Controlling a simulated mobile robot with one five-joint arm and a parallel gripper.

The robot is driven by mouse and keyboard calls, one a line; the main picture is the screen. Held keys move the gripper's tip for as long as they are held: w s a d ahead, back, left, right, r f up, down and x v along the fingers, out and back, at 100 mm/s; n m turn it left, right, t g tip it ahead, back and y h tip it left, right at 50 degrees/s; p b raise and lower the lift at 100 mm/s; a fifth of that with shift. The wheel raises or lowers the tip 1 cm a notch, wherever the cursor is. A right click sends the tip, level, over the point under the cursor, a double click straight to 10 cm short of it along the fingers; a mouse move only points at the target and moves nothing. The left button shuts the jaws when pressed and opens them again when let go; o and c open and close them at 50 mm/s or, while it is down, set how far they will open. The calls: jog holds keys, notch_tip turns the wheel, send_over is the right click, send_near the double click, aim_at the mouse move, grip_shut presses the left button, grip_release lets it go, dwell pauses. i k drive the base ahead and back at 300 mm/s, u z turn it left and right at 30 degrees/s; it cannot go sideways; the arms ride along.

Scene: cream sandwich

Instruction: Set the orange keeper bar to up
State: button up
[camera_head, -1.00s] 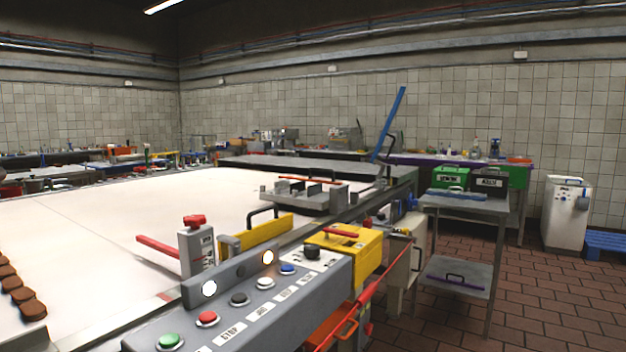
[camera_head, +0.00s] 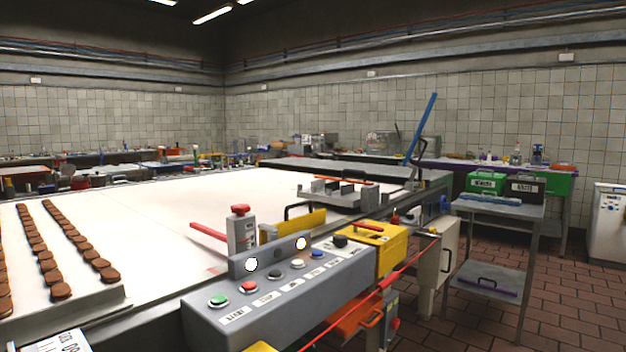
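I cannot clearly make out an orange keeper bar. An orange part with a handle (camera_head: 358,318) shows below the grey control console, partly hidden by it. A red lever (camera_head: 208,231) sticks out to the left from a grey post with a red knob (camera_head: 240,229), and a red-orange handle (camera_head: 369,227) lies on top of a yellow box (camera_head: 380,250). My gripper is not in view.
The grey console (camera_head: 275,301) with coloured buttons stands in front of the wide white belt (camera_head: 150,225). Rows of brown biscuits (camera_head: 60,291) lie at left. A blue lever (camera_head: 421,128) rises behind. A steel cart (camera_head: 497,213) stands right, with open tiled floor (camera_head: 450,325) near it.

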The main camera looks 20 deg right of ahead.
aim_at(365, 182)
jog(key=u, duration=0.25)
jog(key=k, duration=0.95)
jog(key=z, duration=0.75)
jog(key=i, duration=1.05)
